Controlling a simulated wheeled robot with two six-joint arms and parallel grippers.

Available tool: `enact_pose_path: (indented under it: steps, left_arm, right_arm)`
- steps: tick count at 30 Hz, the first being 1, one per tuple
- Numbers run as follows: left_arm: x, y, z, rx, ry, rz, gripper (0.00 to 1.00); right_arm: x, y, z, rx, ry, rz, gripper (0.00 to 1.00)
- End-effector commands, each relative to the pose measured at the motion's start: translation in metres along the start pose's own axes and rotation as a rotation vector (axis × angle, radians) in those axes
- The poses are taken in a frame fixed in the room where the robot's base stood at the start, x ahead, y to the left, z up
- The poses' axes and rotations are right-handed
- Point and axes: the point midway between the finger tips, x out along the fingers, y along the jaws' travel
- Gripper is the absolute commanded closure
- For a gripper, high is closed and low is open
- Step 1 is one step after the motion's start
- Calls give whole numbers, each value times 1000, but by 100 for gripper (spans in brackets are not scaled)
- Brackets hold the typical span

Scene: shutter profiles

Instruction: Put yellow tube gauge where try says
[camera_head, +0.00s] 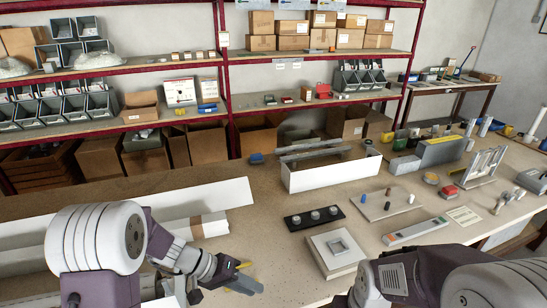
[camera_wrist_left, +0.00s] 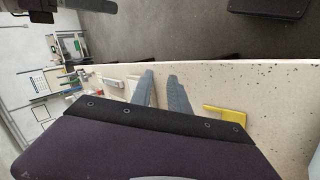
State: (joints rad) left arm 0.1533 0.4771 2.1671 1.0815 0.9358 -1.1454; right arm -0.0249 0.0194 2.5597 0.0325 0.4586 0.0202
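A yellow L-shaped piece, which looks like the yellow tube gauge, lies on the table in the left wrist view (camera_wrist_left: 226,113). A small part of it shows in the head view (camera_head: 243,265). My left gripper (camera_head: 243,283) is low over the table's front edge. In the left wrist view its two grey fingers (camera_wrist_left: 162,92) are apart with nothing seen between them, and the yellow piece is to their right. My right gripper is out of view.
A black strip with round knobs (camera_head: 314,217), a white block with a square frame (camera_head: 336,250) and a pale board with pegs (camera_head: 390,206) stand mid-table. A long white box (camera_head: 330,176) stands behind. White profiles (camera_head: 215,205) lie at left. A printed sheet (camera_head: 464,217) lies right.

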Motion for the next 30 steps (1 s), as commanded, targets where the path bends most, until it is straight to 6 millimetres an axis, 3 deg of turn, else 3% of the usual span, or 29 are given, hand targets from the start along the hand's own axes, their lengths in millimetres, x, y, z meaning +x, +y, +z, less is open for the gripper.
enact_pose_path:
  steps: [5, 9, 12, 17, 21, 30]
  left_arm:
    - [1, -5, 51, 118, -122, -165, 79]
    - [-13, -34, 93, 152, -187, -393, 79]
    - [-32, -63, 112, 135, -174, -581, 79]
    - [-54, -97, 115, 11, -80, -760, 79]
    - [-56, -100, 107, -87, -8, -775, 79]
    - [-56, -100, 107, -100, -5, -773, 79]
  right_arm:
    - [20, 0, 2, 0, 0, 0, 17]
    - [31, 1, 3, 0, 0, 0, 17]
    - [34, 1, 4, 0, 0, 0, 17]
    - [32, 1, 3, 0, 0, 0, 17]
    - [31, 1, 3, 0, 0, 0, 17]
    - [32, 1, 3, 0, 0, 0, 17]
